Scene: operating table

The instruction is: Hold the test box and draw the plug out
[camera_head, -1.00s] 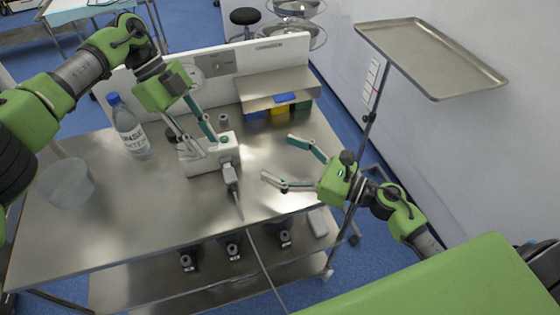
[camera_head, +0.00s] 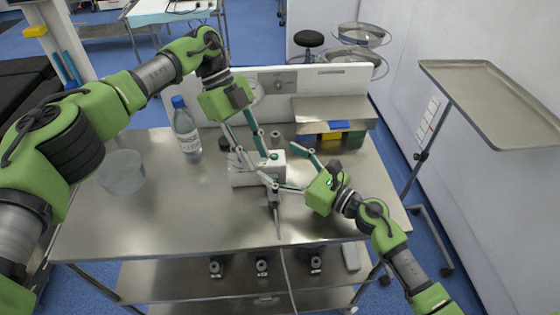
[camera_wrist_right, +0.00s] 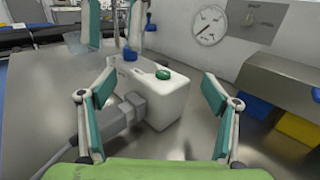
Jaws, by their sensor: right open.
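The white test box (camera_head: 243,176) with a green knob stands on the steel table; it also shows in the right wrist view (camera_wrist_right: 160,103). The grey plug (camera_head: 274,197) sits at the box's front side, its cable running down over the table edge; it also shows in the wrist view (camera_wrist_right: 118,113). My left gripper (camera_head: 254,157) reaches down from above at the box; its fingertips are partly hidden, so I cannot tell its grip. My right gripper (camera_head: 289,168) is open and empty at the box's right, one finger close to the plug, the other beyond the box's far side.
A water bottle (camera_head: 186,133) and a clear bowl (camera_head: 121,172) stand left on the table. A raised panel with a gauge (camera_head: 290,82) and a steel shelf (camera_head: 335,108) over coloured bins close off the back. A tray stand (camera_head: 490,90) is at right.

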